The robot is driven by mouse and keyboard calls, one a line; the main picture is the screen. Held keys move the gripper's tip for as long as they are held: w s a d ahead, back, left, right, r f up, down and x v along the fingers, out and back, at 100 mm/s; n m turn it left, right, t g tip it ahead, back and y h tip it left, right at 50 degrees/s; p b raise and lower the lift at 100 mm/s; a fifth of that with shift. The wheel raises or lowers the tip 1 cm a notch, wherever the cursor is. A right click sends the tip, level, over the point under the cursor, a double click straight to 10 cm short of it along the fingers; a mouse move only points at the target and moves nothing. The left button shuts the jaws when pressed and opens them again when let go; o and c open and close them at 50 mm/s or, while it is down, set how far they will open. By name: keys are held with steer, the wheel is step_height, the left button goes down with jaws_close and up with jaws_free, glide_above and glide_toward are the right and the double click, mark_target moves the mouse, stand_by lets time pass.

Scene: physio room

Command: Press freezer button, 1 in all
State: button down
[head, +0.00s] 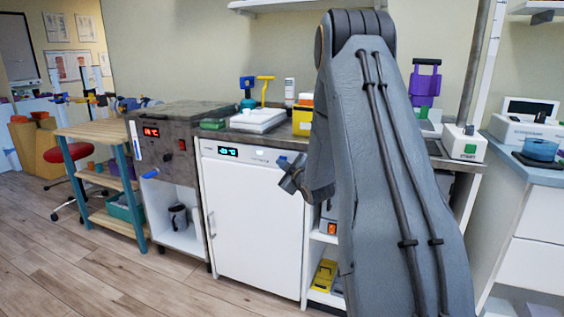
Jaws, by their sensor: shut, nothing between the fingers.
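The freezer (250,225) is a white under-counter unit with a closed door, left of centre in the head view. Its top panel carries a dark display (228,152) with lit digits and small pale markings to the right of it. I cannot clearly make out the button on this panel. My gripper (286,184) is small in view, in front of the panel's right end and the door's upper right corner. It is shut and holds nothing. Whether it touches the freezer cannot be told.
A grey cabinet (182,125) with a red display stands left of the freezer. A wooden shelf cart (98,130) and red stool (70,152) are farther left. A white box (258,120) sits on the counter above. The floor (90,270) at front left is clear.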

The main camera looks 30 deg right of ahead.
steer(key=shift+s+a, duration=0.4)
steer(key=shift+a, duration=0.05)
steer(key=shift+a, duration=0.1)
steer(key=shift+s+a+p, duration=0.35)
steer(key=shift+s+a, duration=0.4)
steer(key=shift+a, duration=0.2)
steer(key=shift+s+a+p, duration=0.3)
steer(key=shift+s+a, duration=0.45)
steer(key=shift+a, duration=0.2)
